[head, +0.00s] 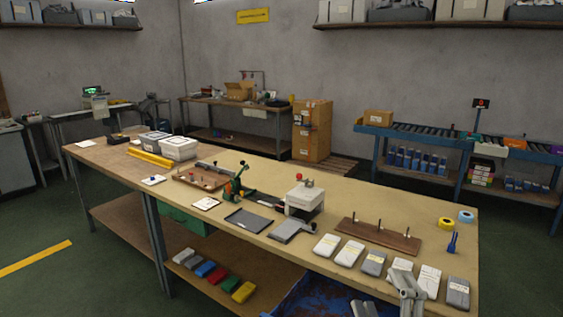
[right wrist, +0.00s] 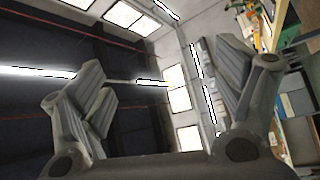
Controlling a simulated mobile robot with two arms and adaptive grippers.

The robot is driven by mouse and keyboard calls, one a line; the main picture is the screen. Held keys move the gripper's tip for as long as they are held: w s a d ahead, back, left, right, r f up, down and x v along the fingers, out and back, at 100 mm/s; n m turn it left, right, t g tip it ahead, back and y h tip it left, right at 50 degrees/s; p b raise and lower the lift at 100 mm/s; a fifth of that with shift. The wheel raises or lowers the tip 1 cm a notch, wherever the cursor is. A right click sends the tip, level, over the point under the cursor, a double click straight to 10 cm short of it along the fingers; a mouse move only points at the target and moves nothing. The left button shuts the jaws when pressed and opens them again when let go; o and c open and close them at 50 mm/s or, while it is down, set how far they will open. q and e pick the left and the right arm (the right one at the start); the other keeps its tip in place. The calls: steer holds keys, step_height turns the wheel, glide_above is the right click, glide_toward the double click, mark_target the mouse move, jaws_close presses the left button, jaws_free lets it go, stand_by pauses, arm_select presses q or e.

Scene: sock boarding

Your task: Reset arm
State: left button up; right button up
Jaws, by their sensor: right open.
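My right gripper (head: 384,294) shows at the bottom edge of the head view, in front of the near edge of the long workbench (head: 330,210). Its two grey fingers point up and stand apart. In the right wrist view the gripper (right wrist: 160,85) is open, with nothing between its fingers, and the ceiling with lit panels lies beyond. My left gripper does not show.
Flat white and grey packs (head: 349,253) line the bench's near edge. A wooden board with pegs (head: 379,236), a white press-like device (head: 304,197) and a green tool (head: 236,184) stand behind. A blue bin (head: 300,297) sits below. The bench's back right is mostly clear.

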steer(key=s+d+f+m+g+h, duration=0.3)
steer(key=s+f+m+g, duration=0.15)
steer(key=f, duration=0.45)
steer(key=s+d+f+m+g+h, duration=0.25)
steer(key=f+m+g, duration=0.25)
steer(key=f, duration=0.4)
steer(key=s+a+f+m+g+y, duration=0.1)
steer(key=s+a+f+g, duration=0.1)
steer(key=s+f+g, duration=0.45)
steer(key=s+a+f+m+g+y, duration=0.1)
steer(key=s+f+m+y, duration=0.15)
steer(key=s, duration=0.75)
step_height(320, 180, down, 25)
steer(key=s+g+p, duration=0.1)
steer(key=s+g, duration=0.1)
steer(key=s+d+f+n+p, duration=0.1)
steer(key=s+d+f, duration=0.1)
steer(key=s+f, duration=1.3)
steer(key=shift+s+d+f+g+h, duration=0.2)
steer(key=shift+s+d+g+h, duration=0.15)
steer(key=shift+s, duration=0.5)
